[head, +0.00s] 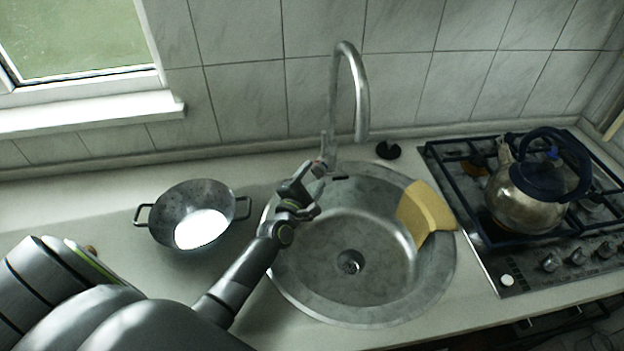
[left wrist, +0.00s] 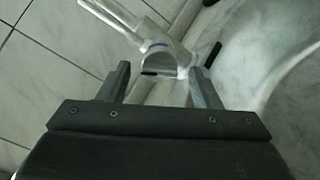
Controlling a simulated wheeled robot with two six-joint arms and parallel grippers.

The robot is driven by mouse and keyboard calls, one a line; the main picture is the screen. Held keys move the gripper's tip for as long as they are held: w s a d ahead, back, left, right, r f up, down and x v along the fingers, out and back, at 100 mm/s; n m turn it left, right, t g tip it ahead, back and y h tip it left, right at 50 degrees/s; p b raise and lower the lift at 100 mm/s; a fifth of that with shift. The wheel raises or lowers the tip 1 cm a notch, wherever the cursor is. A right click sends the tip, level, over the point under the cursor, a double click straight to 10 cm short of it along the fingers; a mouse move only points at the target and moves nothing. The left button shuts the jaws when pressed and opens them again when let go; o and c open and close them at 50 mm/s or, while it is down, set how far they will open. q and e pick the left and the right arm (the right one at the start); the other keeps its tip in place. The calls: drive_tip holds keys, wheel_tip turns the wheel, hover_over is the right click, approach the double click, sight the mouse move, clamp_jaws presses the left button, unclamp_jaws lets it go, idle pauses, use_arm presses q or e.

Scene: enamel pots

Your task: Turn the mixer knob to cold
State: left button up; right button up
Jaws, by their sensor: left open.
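The chrome mixer tap (head: 363,105) stands at the back rim of the round steel sink, its tall spout arching up and forward. Its knob is small and partly hidden by my gripper in the head view; a red spot shows near there. In the left wrist view the tap's metal body (left wrist: 172,58) with a blue mark lies just beyond the fingertips, between them in the picture. My left gripper (head: 317,187) is open and empty at the tap's base; its two fingers also show apart in the left wrist view (left wrist: 160,80). I cannot tell whether they touch the knob.
A two-handled pan (head: 193,198) stands on the counter left of the sink (head: 345,290). A yellow cloth (head: 426,212) hangs over the sink's right rim. A black stopper (head: 388,150) lies behind it. A kettle (head: 525,200) stands on the hob at right. The tiled wall is close behind the tap.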

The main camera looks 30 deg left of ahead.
use_arm(q)
drive_tip(key=c, duration=1)
drive_tip(key=shift+m, duration=0.4)
drive_tip(key=m, duration=0.2)
drive_tip(key=shift+m, duration=0.4)
drive_tip(key=m, duration=0.3)
drive_tip(key=shift+m+p, duration=0.4)
drive_tip(key=m, duration=0.3)
drive_tip(key=shift+m+p, duration=0.7)
drive_tip(key=shift+m, duration=1.4)
